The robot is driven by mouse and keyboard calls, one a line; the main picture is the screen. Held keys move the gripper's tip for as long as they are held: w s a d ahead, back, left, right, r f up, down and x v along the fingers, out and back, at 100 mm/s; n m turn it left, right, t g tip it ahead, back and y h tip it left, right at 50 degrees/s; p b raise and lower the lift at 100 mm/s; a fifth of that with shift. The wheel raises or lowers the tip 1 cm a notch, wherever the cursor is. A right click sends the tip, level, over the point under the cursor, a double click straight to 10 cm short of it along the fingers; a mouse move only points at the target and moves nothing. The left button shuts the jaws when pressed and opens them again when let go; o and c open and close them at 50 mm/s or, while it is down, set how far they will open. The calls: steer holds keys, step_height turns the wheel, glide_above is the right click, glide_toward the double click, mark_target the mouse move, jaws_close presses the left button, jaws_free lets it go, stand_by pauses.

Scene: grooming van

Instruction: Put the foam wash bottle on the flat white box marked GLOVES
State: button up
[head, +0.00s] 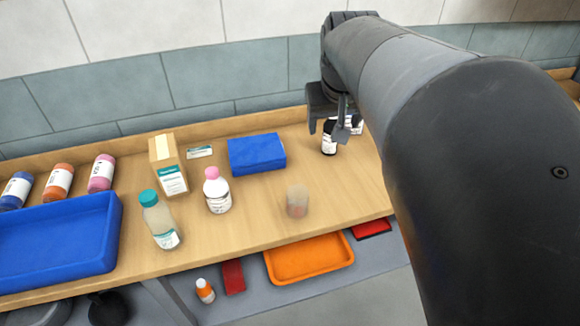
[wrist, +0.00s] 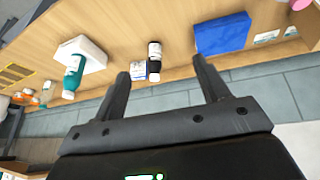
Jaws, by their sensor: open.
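My gripper (wrist: 161,68) is open and empty. In the wrist view a dark bottle with a white label (wrist: 155,53) shows between its fingers, apart from them. The head view shows that dark bottle (head: 329,146) upright just below my gripper (head: 326,118). A flat white box (wrist: 91,50) lies on the bench at the left of the wrist view; no marking on it is legible. My arm hides that area in the head view. No label reading foam wash is legible.
A blue box (head: 257,153), a pink-capped bottle (head: 217,192), a teal-capped bottle (head: 160,222), a carton (head: 168,166) and a small translucent cup (head: 297,202) stand left of my gripper. A blue tray (head: 100,244) is farther left. The wall runs close behind the bench.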

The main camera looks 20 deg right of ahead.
steer(key=s+a+f+n+y, duration=0.1)
steer(key=s+a+f, duration=0.2)
steer(key=s, duration=0.3)
steer(key=s+a+f+t, duration=0.1)
steer(key=s+a+f, duration=0.3)
steer(key=s+a, duration=0.2)
steer(key=shift+s+a+f+n+y, duration=0.2)
steer(key=shift+s+f+n+y, duration=0.1)
steer(key=shift+n+y, duration=0.1)
